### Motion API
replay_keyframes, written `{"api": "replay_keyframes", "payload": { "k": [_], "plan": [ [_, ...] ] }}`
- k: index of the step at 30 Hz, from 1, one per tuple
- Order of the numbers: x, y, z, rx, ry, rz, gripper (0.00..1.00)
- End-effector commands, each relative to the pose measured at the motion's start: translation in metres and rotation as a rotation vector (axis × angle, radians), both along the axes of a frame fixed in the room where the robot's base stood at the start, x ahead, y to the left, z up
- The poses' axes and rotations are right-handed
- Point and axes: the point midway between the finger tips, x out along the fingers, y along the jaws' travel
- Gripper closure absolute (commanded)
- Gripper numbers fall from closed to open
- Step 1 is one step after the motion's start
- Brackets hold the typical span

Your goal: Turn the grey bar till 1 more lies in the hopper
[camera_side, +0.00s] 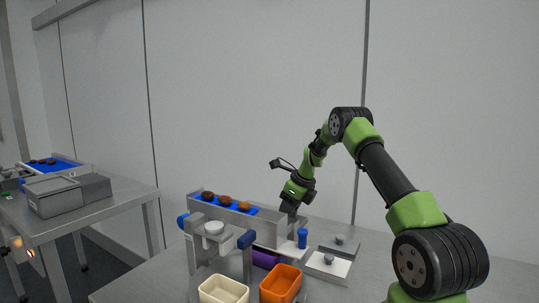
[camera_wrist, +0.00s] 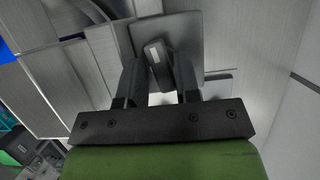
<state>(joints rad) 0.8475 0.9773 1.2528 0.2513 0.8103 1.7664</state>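A short grey bar with a pale end (camera_wrist: 155,52) lies between the two fingers of my gripper (camera_wrist: 158,75) in the wrist view, slightly slanted to them. The fingers stand apart on either side of it; whether they press on it I cannot tell. In the side view my gripper (camera_side: 290,208) points down at the right end of a long grey housing (camera_side: 260,226), and the bar is not distinguishable there. Several brown dates (camera_side: 225,201) lie in a row on a blue strip on top of the housing. I cannot tell which part is the hopper, nor see its inside.
A stand with a white round cup (camera_side: 214,228) and a blue-topped post (camera_side: 247,240) stand in front. A cream tray (camera_side: 223,291), an orange tray (camera_side: 281,284) and a blue cylinder (camera_side: 302,238) are nearby. Knobbed plates (camera_side: 326,268) lie right. A second table (camera_side: 100,212) stands left.

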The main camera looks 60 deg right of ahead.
Motion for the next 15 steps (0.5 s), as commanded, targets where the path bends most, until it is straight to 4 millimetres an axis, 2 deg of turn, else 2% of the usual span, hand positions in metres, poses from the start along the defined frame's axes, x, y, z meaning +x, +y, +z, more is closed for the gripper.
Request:
{"api": "replay_keyframes", "payload": {
  "k": [1, 13, 15],
  "plan": [
    [-0.004, -0.002, 0.015, -0.007, -0.006, 0.003, 0.7],
    [-0.038, -0.002, 0.092, -0.007, -0.003, 0.006, 0.7],
    [-0.032, 0.012, 0.101, -0.033, -0.004, 0.083, 0.7]
  ]
}}
